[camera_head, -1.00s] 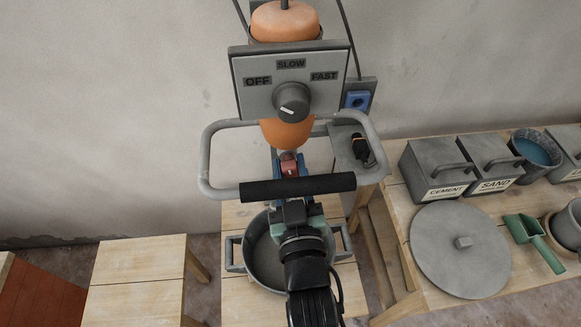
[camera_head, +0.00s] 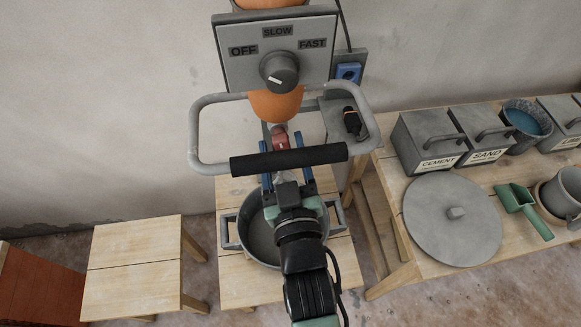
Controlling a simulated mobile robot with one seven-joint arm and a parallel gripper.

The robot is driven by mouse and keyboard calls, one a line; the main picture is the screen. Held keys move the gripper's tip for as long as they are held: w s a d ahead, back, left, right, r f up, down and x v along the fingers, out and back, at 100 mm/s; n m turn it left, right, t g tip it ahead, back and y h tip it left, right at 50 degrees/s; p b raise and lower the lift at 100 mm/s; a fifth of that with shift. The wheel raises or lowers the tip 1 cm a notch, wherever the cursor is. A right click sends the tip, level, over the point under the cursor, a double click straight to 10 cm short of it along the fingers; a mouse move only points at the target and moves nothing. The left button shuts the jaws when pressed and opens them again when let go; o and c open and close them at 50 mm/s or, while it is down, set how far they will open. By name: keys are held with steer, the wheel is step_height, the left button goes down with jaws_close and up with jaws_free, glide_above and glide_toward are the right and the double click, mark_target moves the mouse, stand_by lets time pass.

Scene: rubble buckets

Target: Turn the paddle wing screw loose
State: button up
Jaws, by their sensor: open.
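The mixer hangs over a grey bucket (camera_head: 262,238). Under its orange body (camera_head: 276,103) is a small dark-red part (camera_head: 280,139) on the shaft, which seems to be the paddle wing screw. Its wings and turn angle are too small to tell. My gripper (camera_head: 288,178) is below the mixer's black handle grip (camera_head: 289,159), over the bucket. Its two blue fingers are spread apart, with part of the grey shaft visible between them. They are apart from the red part in the picture. The grip partly hides the shaft and perhaps the fingertips.
The grey tubular handle (camera_head: 194,130) loops around the work area. The control box (camera_head: 279,55) has a knob (camera_head: 279,72). A black-and-orange plug (camera_head: 352,123) sits right. The right bench holds a round lid (camera_head: 452,225), a green scoop (camera_head: 522,208) and labelled bins. A left stool (camera_head: 135,265) is bare.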

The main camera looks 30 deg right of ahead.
steer(key=b+v, duration=0.3)
steer(key=v, duration=0.8)
steer(key=shift+s, duration=0.3)
steer(key=shift+a, duration=0.1)
